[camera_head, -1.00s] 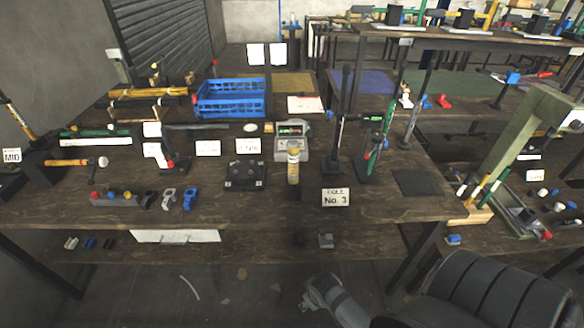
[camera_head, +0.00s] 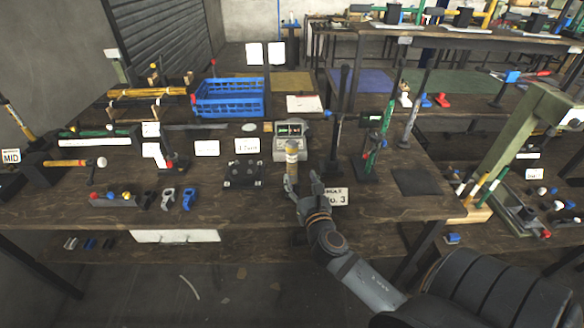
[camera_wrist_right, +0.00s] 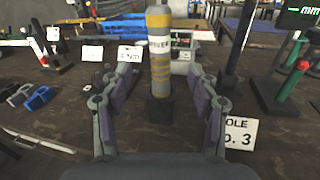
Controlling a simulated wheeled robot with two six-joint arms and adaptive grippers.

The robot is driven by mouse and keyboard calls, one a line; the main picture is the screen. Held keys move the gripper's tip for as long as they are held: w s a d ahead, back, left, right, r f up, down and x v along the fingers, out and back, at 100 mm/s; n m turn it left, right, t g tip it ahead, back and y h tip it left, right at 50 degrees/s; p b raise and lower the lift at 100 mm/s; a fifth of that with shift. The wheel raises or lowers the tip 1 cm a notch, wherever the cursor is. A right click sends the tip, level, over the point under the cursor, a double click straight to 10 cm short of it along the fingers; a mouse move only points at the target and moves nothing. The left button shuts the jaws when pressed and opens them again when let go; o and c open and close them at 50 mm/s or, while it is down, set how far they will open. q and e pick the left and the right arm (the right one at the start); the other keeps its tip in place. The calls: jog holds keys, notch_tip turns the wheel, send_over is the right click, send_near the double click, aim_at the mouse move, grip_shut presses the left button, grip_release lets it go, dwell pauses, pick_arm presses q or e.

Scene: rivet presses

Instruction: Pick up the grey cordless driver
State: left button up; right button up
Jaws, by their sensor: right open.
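The grey cordless driver (camera_head: 291,155) stands upright near the front of the workbench, with yellow bands around its body. In the right wrist view the driver (camera_wrist_right: 159,50) rises from a dark block-like foot, in line with the gap between my fingers. My right gripper (camera_head: 302,184) is open and empty, at the bench's front part by the driver's lower end. One finger overlaps the driver in the head view. In the right wrist view its fingers (camera_wrist_right: 158,88) show on either side of the driver's lower part; I cannot tell whether they touch it. My left gripper is not in view.
A sign "No. 3" (camera_head: 336,197) stands close right of my gripper. A black plate fixture (camera_head: 243,175) is to the left and a grey display unit (camera_head: 291,130) is behind. Dark upright stands (camera_head: 338,130) rise to the right. A blue crate (camera_head: 229,99) is further back.

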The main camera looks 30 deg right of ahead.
aim_at(294, 160)
jog(key=shift+n, duration=0.3)
jog(key=p+x, duration=0.1)
jog(key=x, duration=0.4)
jog(key=shift+w+r, duration=0.1)
jog(key=shift+w, duration=0.2)
jog(key=shift+w+r, duration=0.1)
jog(key=p+x, duration=0.1)
jog(key=x, duration=0.4)
jog(key=shift+d+r, duration=0.1)
jog(key=shift+r, duration=0.05)
jog(key=shift+r, duration=0.1)
jog(key=shift+c, duration=0.3)
jog(key=shift+s, duration=0.25)
jog(key=shift+c, duration=1.1)
jog(key=shift+w, duration=0.1)
grip_shut()
